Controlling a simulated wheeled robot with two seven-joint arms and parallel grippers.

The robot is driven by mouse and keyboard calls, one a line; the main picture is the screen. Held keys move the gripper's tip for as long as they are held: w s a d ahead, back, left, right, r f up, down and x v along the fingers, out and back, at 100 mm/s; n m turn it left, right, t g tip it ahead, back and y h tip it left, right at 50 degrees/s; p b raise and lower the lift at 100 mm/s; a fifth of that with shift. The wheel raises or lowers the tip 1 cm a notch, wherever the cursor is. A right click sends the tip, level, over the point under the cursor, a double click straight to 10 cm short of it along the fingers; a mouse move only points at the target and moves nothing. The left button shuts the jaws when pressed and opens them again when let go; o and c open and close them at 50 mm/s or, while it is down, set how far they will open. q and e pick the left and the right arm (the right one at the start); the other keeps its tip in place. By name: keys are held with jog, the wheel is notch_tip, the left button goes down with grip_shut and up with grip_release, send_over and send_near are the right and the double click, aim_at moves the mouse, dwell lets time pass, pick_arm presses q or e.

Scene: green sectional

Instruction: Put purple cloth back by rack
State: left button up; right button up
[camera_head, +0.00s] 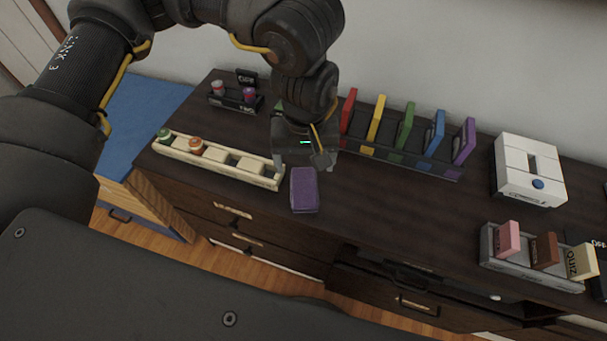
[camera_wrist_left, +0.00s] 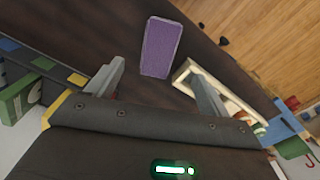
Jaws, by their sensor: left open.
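The purple cloth (camera_head: 304,190) is a small flat block lying on the dark cabinet top near its front edge. My left gripper (camera_head: 303,166) hangs just behind it in the head view. In the left wrist view the cloth (camera_wrist_left: 160,47) lies ahead of the open fingers (camera_wrist_left: 160,85), with nothing between them. The rack (camera_head: 385,153) stands along the wall with red, yellow, green, blue and purple upright panels, and coloured squares on its base. Part of the rack is hidden behind my left gripper. My right gripper is not in view.
A cream tray (camera_head: 215,161) with round pieces is left of the cloth. A small dark holder (camera_head: 235,98) stands behind it. A white box (camera_head: 528,170) and a grey rack (camera_head: 530,258) with pink, brown and tan blocks are at right. The cabinet top right of the cloth is clear.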

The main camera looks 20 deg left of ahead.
pick_arm(q)
jog(key=shift+r, duration=1.4)
